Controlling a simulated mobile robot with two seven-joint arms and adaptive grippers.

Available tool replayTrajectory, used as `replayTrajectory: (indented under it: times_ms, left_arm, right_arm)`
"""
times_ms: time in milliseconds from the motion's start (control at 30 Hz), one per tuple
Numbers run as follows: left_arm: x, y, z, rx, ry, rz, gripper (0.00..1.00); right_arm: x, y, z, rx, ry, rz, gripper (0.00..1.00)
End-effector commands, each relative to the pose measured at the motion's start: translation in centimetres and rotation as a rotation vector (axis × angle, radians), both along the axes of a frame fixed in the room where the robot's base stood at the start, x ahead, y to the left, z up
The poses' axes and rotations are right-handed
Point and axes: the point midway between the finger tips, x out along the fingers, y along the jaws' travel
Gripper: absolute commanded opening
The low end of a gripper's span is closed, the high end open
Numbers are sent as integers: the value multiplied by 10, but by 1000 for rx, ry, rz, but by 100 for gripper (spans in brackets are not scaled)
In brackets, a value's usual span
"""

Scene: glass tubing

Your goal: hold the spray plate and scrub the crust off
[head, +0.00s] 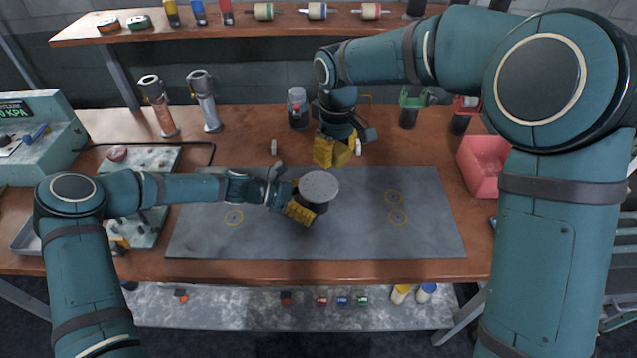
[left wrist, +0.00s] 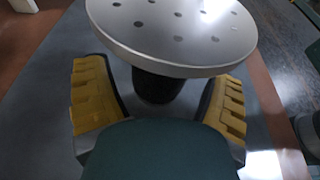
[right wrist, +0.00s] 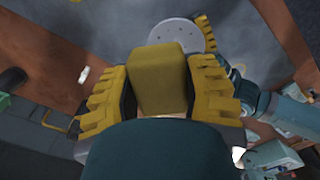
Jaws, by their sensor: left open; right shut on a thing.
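The spray plate (head: 319,187) is a round grey disc with small holes on a dark stem, above the grey mat. It also shows in the left wrist view (left wrist: 175,30). My left gripper (head: 300,207) is open, its yellow fingers on either side of the dark stem (left wrist: 155,86) under the disc, with gaps visible. My right gripper (head: 335,152) is shut on a yellow block, likely the scrubber (right wrist: 158,78), behind the plate and apart from it. The disc's top looks plain grey; I cannot make out any crust.
The grey mat (head: 350,240) has yellow ring marks and free room at right. A jar (head: 297,108) stands behind the mat. Two metal torches (head: 204,100) stand at back left. A pink bin (head: 482,165) is at right. A shelf (head: 280,27) spans the back.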

Motion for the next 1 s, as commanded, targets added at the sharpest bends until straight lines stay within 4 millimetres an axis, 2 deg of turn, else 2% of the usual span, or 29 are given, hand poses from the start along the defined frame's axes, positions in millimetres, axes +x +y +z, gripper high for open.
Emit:
replayTrajectory:
  times_ms: [167,400,600,800,1000]
  left_arm:
    - [1,22,6,3,-1,4,83]
    - [1,69,21,4,-1,5,83]
    - [1,99,30,2,-1,3,83]
    - [0,112,34,0,0,0,83]
    - [0,113,37,0,0,0,83]
  right_arm:
    - [0,0,0,0,0,0,18]
    - [0,0,0,0,0,0,18]
    - [0,0,0,0,0,0,18]
    - [0,0,0,0,0,0,18]
    - [0,0,2,0,0,0,18]
